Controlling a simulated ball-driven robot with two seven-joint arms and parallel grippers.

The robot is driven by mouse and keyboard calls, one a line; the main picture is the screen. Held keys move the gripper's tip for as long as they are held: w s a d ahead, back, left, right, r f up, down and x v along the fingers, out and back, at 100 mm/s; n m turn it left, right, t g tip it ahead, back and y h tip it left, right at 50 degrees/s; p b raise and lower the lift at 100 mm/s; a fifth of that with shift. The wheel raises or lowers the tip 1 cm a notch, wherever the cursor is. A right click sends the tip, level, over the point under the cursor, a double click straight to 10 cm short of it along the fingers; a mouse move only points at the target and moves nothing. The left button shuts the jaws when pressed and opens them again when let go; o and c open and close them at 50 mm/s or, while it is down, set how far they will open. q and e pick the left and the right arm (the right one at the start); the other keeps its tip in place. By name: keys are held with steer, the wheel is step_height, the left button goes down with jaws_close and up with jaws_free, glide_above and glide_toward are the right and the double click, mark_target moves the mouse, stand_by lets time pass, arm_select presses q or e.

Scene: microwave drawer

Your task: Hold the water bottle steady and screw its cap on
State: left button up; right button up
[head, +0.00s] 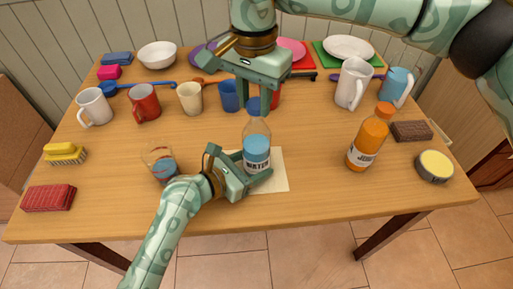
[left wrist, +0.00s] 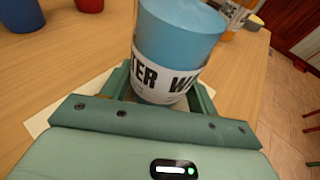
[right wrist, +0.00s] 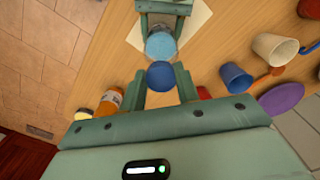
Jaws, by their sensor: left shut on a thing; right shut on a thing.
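The water bottle (head: 257,152), clear with blue water and a white label, stands upright on a pale square mat (head: 277,182). My left gripper (head: 256,166) is shut around its lower body; the label and blue water fill the space between the fingers in the left wrist view (left wrist: 175,60). My right gripper (head: 256,104) points down above the bottle, shut on the blue cap (right wrist: 162,75). In the head view the cap is at the bottle's top, partly hidden by the fingers. I cannot tell whether it touches the neck.
An orange juice bottle (head: 369,138) stands to the right, near a round tin (head: 434,166). A glass (head: 160,163) stands left, close to my left arm. Mugs, cups and a white pitcher (head: 353,84) line the back. The table's front right is clear.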

steer(key=shift+f, duration=1.05)
stand_by(3.3)
arm_select(q)
steer(key=shift+c, duration=1.1)
steer(key=c, duration=0.4)
arm_select(e)
steer(key=o, duration=1)
